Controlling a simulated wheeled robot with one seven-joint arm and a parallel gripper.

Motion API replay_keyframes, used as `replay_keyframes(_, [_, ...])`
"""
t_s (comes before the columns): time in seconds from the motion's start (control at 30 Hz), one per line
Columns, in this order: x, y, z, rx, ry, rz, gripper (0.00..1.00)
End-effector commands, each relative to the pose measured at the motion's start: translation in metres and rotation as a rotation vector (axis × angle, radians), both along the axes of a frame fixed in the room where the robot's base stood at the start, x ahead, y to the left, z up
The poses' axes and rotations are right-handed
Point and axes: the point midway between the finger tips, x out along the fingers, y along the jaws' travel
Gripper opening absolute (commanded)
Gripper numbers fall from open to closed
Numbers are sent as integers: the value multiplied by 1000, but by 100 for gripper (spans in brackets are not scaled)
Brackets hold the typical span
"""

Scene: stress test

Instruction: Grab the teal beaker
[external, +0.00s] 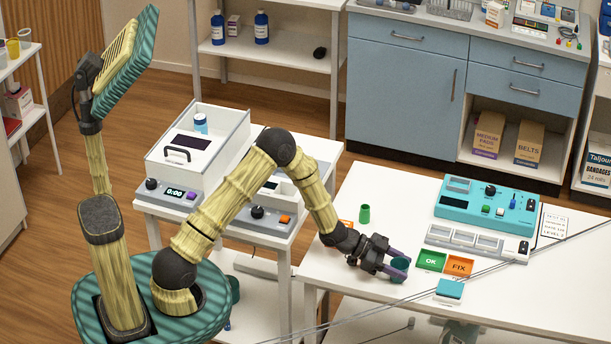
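A small dark teal beaker (401,263) is over the near left part of the white table (345,272), with its round open top showing. My gripper (399,267) reaches to it from the left, with one purple finger on the far side and one on the near side. The fingers straddle the beaker. I cannot tell whether they press on it or whether it touches the table. The fingers hide part of its sides.
A green cup (364,213) stands behind my gripper. Green OK (431,261) and orange FIX (458,267) trays lie just right of the beaker, with a teal-topped block (449,289) in front. A teal instrument (487,207) stands behind them. Thin cables cross the table's front.

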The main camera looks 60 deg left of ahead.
Motion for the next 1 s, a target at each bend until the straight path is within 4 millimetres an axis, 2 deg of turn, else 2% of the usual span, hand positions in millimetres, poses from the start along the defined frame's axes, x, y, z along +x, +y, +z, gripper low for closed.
replay_keyframes(0.27, [0, 0, 0, 0, 0, 0, 27])
replay_keyframes(0.43, [0, 0, 11, 0, -2, 1, 27])
replay_keyframes(0.57, [0, 0, 32, 0, -4, 0, 27])
replay_keyframes(0.8, [0, 0, 80, 1, -5, 1, 27])
replay_keyframes(1.0, [0, 1, 99, 0, -2, 1, 27])
